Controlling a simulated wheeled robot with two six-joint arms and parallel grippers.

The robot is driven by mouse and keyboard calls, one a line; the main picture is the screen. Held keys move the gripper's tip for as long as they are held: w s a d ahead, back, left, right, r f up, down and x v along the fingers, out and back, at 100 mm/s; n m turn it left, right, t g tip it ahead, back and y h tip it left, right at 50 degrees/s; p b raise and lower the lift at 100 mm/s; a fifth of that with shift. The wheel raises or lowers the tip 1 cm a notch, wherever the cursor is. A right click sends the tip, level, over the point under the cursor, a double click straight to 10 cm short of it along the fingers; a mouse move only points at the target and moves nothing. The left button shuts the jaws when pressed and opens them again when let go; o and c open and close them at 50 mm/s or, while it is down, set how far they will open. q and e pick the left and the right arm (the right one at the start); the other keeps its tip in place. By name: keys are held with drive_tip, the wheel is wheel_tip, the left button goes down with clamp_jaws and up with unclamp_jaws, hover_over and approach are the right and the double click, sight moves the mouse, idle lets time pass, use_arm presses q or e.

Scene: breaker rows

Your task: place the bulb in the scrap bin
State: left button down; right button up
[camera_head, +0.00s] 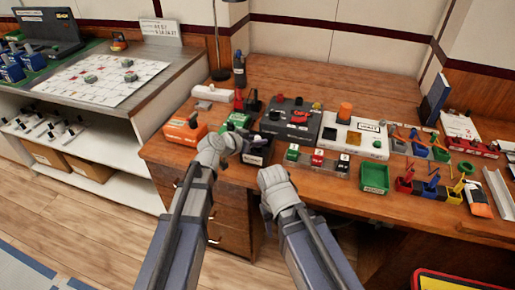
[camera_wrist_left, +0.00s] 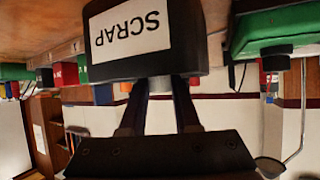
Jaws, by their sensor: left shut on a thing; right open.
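The scrap bin (camera_head: 257,147) is a small dark box with a white label, near the front edge of the bench. In the left wrist view the bin (camera_wrist_left: 190,40) is upside down and its label reads SCRAP. My left gripper (camera_head: 234,140) is at the bin's left side in the head view. In the wrist view its fingers (camera_wrist_left: 165,90) reach to the bin's rim, and the front wall hides the tips. A small pale part of the bulb (camera_wrist_left: 159,85) shows between the fingers; the rest is hidden. My right gripper (camera_head: 270,178) is open, in front of the bench, below the bin.
An orange box (camera_head: 184,131) and a green box (camera_head: 237,120) stand left of and behind the bin. A dark grey unit (camera_head: 291,119) is behind it. Small coloured breakers (camera_head: 316,158) and a green bin (camera_head: 375,178) stand to the right.

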use_arm(q)
drive_tip(key=shift+f+b, duration=0.3)
drive_tip(key=shift+f, duration=0.55)
use_arm(e)
drive_tip(key=shift+f, duration=0.85)
use_arm(q)
drive_tip(key=shift+f, duration=0.2)
drive_tip(key=c, duration=0.9)
unclamp_jaws()
use_arm(e)
drive_tip(key=shift+f, duration=0.15)
use_arm(q)
drive_tip(key=shift+r, duration=0.15)
